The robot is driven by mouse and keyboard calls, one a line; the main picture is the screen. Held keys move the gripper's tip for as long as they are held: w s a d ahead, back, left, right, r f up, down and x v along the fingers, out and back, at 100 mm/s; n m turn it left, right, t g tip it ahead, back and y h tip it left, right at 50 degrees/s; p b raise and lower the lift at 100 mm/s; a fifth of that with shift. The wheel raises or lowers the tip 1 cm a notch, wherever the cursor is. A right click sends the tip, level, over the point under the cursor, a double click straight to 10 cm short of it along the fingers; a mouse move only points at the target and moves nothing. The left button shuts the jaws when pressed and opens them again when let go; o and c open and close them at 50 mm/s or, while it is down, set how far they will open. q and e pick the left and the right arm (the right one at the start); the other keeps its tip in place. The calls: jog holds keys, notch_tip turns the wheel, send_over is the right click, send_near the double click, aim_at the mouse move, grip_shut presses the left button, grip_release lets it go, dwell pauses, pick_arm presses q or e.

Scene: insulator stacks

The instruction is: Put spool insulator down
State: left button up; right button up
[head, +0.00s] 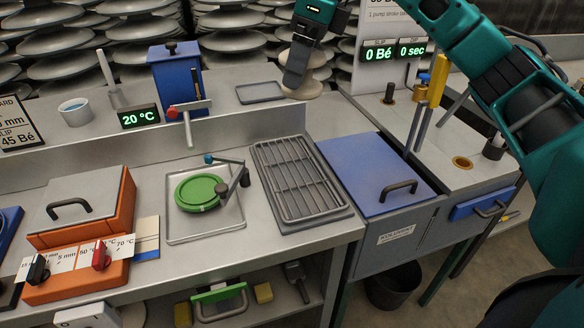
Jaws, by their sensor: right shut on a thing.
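The spool insulator (311,87) is a beige, rounded piece with stacked flanges at the top middle of the head view. My right gripper (293,76) reaches down in front of it from a teal arm and is shut on it. The dark fingers hide part of its left side. It looks upright, with its base at or just above the raised back shelf; I cannot tell whether it touches. My left gripper is not in view.
A small dark tray (260,92) lies left of the spool on the shelf. A blue box (176,72) and a temperature display (139,117) stand further left. A slatted rack (297,180) and a blue lid (368,172) are in front. A lit display panel (393,51) stands right.

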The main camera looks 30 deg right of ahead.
jog(key=shift+f+b, duration=1.8)
jog(key=shift+f, duration=7.95)
jog(key=shift+f, duration=0.2)
jog(key=o, duration=1.4)
jog(key=shift+s, duration=0.1)
